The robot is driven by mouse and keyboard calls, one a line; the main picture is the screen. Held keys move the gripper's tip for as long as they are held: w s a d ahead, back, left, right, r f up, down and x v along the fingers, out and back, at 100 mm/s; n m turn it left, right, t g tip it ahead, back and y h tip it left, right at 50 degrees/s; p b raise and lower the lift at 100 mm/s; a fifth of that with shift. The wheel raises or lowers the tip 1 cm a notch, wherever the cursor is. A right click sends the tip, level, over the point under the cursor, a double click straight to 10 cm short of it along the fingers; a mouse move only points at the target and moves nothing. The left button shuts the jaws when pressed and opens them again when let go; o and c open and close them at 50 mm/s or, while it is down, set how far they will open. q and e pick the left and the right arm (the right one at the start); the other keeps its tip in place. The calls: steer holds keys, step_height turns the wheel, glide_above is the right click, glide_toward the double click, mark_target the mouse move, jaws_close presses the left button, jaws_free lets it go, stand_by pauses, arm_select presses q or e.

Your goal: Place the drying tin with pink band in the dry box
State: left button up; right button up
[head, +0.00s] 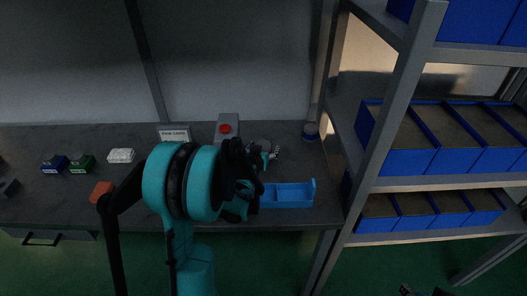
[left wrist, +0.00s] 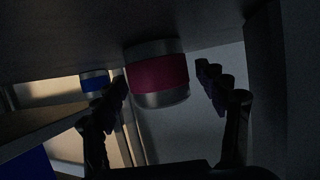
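The drying tin with the pink band (left wrist: 160,74) is a silver cylinder standing on the bench top, which appears tilted in the left wrist view. My left gripper (left wrist: 168,92) is open, with one finger on each side of the tin. The right-hand finger shows a gap to the tin; whether the other finger touches cannot be told. In the head view my left gripper (head: 268,160) is over the bench and I cannot make out the pink-banded tin there. No box is clearly marked as the dry box. Dark tips at the bottom right edge may be my right gripper (head: 422,291).
A blue-banded tin (head: 311,131) stands at the back right; it also shows in the left wrist view (left wrist: 95,82). A blue divided tray (head: 290,204) lies at the front. A grey box with a red button (head: 227,128) stands behind. A shelf rack (head: 386,120) with blue bins borders the right.

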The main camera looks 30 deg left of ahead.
arm_select(q)
steer(key=shift+r, duration=0.1)
steer(key=c, duration=1.2)
